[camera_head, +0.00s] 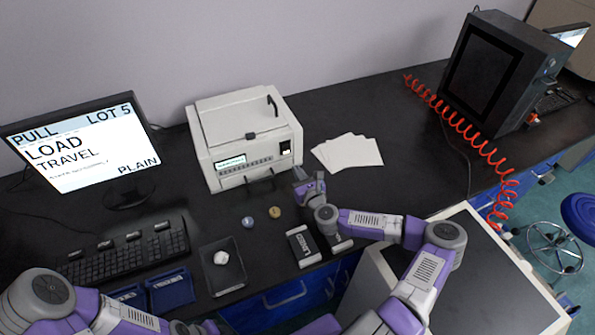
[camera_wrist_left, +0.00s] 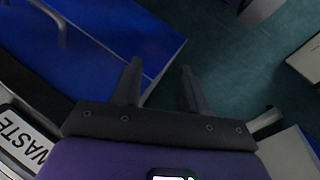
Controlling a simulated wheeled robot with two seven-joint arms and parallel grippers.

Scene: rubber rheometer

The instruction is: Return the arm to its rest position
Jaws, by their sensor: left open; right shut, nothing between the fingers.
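My right gripper (camera_head: 300,180) is shut and empty. It is at the front right corner of the white bench instrument (camera_head: 250,140), above the black bench top; I cannot tell whether it touches anything. My right arm (camera_head: 372,222) reaches in from the lower right, over the bench edge. My left arm (camera_head: 65,300) comes in at the lower left of the head view, where its gripper cannot be made out. In the left wrist view my left gripper (camera_wrist_left: 160,82) is open, its two fingers apart with nothing between them, over the blue cabinet front and green floor.
A black tray (camera_head: 237,278) with a white piece, two small round pieces (camera_head: 261,217) and a labelled box (camera_head: 303,245) lie near the front edge. White sheets (camera_head: 347,152) lie right of the instrument. A red coiled hose (camera_head: 455,118) hangs by a dark cabinet (camera_head: 490,75).

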